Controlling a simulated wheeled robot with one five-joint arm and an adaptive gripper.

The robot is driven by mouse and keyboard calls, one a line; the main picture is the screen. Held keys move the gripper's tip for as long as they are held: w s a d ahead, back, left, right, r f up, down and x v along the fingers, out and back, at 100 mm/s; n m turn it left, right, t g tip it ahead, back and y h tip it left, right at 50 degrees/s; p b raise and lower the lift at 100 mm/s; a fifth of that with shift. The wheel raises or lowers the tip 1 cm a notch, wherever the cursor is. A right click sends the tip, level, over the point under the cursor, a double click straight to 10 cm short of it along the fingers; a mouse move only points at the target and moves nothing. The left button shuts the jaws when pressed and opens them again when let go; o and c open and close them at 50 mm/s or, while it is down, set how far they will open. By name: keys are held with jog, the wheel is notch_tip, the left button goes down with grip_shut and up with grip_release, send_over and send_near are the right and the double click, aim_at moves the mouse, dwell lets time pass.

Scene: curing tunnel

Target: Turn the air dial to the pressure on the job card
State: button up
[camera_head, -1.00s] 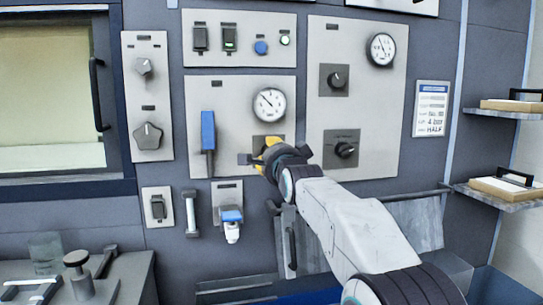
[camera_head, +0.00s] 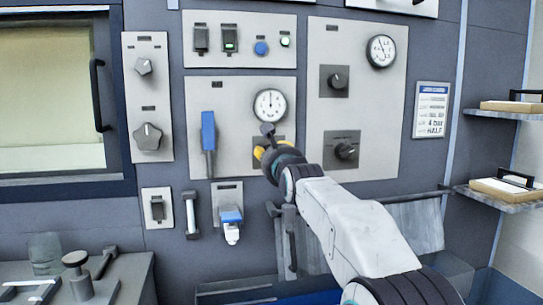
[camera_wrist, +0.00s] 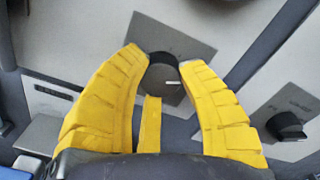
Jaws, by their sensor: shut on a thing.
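The air dial, a dark round knob (camera_wrist: 164,76) with a white mark, sits between the yellow fingers of my gripper (camera_wrist: 163,68) in the wrist view. The fingers are shut on it. In the head view my gripper (camera_head: 267,152) is at the knob's plate below a round gauge (camera_head: 270,105), and my wrist hides most of the knob. The gauge needle points about straight up; its numbers are too small to read. The job card (camera_head: 431,110) hangs at the right, with a line that appears to read "4 bar" above "HALF".
Two other knobs (camera_head: 336,80) (camera_head: 343,151) and another gauge (camera_head: 381,51) are on the panel to the right. A blue-handled lever (camera_head: 208,131) is to the left. Shelves with trays (camera_head: 504,190) stick out at the far right.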

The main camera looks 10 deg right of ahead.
jog(key=shift+r+m, duration=0.15)
jog(key=shift+m, duration=0.6)
jog(key=shift+r+m, duration=0.15)
jog(key=shift+m, duration=0.6)
jog(key=shift+r, duration=0.1)
jog(key=o, duration=0.8)
jog(key=shift+a, duration=0.1)
jog(key=o, duration=0.4)
jog(key=shift+f, duration=0.25)
jog(key=shift+s, duration=5.95)
